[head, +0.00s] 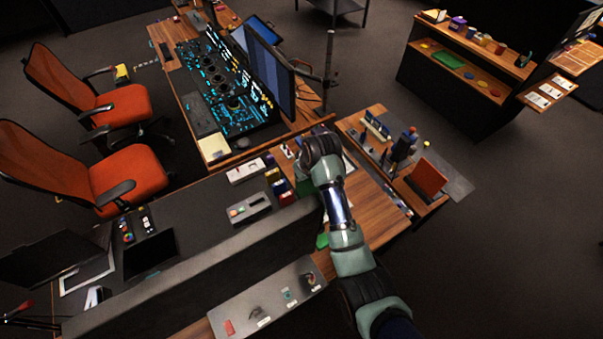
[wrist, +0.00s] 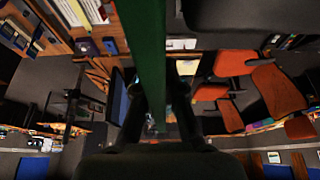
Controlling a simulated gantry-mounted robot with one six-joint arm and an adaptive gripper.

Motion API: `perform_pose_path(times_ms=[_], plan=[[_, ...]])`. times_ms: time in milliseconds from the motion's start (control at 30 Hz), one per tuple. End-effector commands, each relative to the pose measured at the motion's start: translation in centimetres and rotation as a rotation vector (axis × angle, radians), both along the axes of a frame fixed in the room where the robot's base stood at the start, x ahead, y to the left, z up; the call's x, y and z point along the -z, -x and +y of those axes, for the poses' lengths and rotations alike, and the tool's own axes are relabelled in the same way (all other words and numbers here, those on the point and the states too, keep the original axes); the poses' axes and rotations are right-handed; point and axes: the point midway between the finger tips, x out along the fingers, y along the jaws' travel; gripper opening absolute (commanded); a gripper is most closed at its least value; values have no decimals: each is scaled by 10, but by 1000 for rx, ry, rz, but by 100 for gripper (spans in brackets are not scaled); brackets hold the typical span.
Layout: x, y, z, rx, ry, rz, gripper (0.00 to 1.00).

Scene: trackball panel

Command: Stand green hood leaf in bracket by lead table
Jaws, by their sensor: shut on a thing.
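A long green panel, the green hood leaf (wrist: 145,50), runs down the middle of the wrist view, seen nearly edge-on. My gripper (wrist: 157,112) is shut on it, with one dark finger on each side. In the head view my gripper (head: 318,145) is above the wooden table (head: 368,195) near the centre, and my arm hides part of that table. I cannot make out the bracket for sure. Green patches show beside my arm in the head view, and I cannot tell whether one is the leaf.
Monitors (head: 268,75) and a lit control console (head: 225,90) stand at upper left of my gripper, with a thin upright post (head: 329,70) close by. A raised shelf (head: 375,130) with small items and a brown-red panel (head: 427,178) are to the right. Orange chairs (head: 130,167) stand left.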

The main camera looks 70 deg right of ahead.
Motion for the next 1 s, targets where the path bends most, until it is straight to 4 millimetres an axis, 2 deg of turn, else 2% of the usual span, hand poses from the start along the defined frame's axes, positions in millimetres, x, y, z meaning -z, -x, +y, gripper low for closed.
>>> perform_pose_path(times_ms=[533,567,700,1000], plan=[[14,0,0,0,0,0,0],[13,0,0,0,0,0,13],[13,0,0,0,0,0,36],[12,0,0,0,0,0,37]])
